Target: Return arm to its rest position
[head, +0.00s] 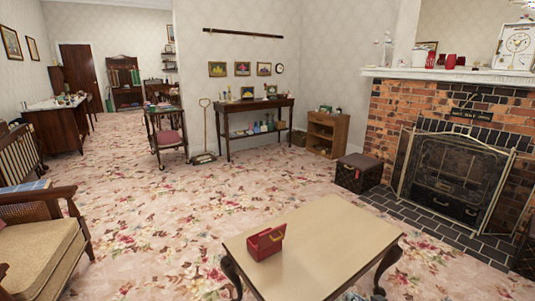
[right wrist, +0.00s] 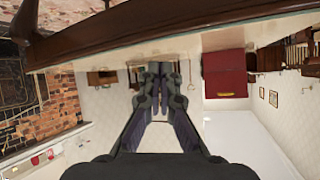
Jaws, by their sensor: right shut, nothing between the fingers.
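My right gripper (right wrist: 158,75) is in the right wrist view with its dark fingers together and nothing between them. In the head view only a small grey part of it (head: 352,296) shows at the bottom edge, by the near side of the table. A small red box (head: 266,243) sits on the left part of the low cream-topped table (head: 318,232), apart from the gripper. The red box (right wrist: 225,74) also shows in the right wrist view, which is turned upside down, to the right of the fingers. My left gripper is not in view.
The table's dark wooden edge (right wrist: 140,28) crosses the right wrist view close to the gripper. A cushioned armchair (head: 38,245) stands at the left. The brick fireplace with its screen (head: 455,175) and a dark chest (head: 359,173) are at the right. Flowered carpet lies open around the table.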

